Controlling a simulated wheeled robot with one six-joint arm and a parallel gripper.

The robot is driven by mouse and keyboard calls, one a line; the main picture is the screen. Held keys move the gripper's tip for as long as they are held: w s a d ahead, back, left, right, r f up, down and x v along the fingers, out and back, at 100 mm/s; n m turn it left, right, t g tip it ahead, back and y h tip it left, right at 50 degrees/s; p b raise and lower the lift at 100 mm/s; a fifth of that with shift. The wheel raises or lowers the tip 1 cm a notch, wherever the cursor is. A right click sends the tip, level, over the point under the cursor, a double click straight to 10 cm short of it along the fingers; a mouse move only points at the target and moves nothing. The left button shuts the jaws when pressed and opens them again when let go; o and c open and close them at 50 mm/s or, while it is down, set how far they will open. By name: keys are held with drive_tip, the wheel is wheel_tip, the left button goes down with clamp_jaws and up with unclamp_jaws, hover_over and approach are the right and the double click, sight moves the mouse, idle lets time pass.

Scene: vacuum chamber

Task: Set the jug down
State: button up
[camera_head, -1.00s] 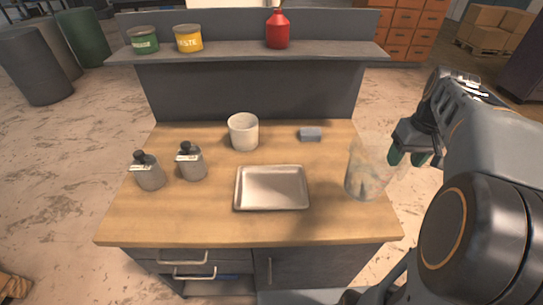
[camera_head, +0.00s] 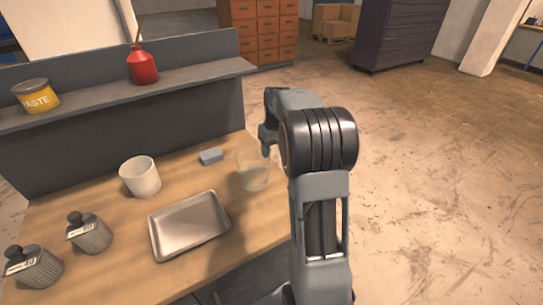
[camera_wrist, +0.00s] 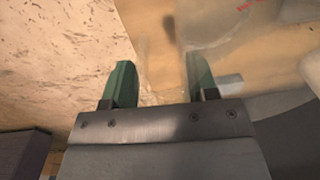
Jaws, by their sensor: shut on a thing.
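The jug (camera_head: 252,172) is a clear, see-through vessel near the right edge of the wooden worktop (camera_head: 120,262). It looks upright. I cannot tell whether its base touches the wood or hangs just above it. My gripper (camera_head: 266,148) is at the jug's right side, shut on it, with my arm partly hiding the grip. In the wrist view, the green fingertips of my gripper (camera_wrist: 160,82) stand apart, and the clear jug (camera_wrist: 215,28) shows faintly beyond them with small red marks.
Two grey lidded canisters (camera_head: 90,234) are at the left. A shelf (camera_head: 100,99) with a red bottle (camera_head: 142,66) and yellow tin runs behind.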

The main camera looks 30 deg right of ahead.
drive_tip(key=shift+w+f, duration=0.2)
drive_tip(key=shift+f, duration=0.55)
drive_tip(key=shift+w+f, duration=0.2)
drive_tip(key=shift+f, duration=0.5)
drive_tip(key=shift+w+f, duration=0.2)
drive_tip(key=shift+f, duration=0.55)
drive_tip(key=shift+f, duration=0.2)
drive_tip(key=o, duration=1.4)
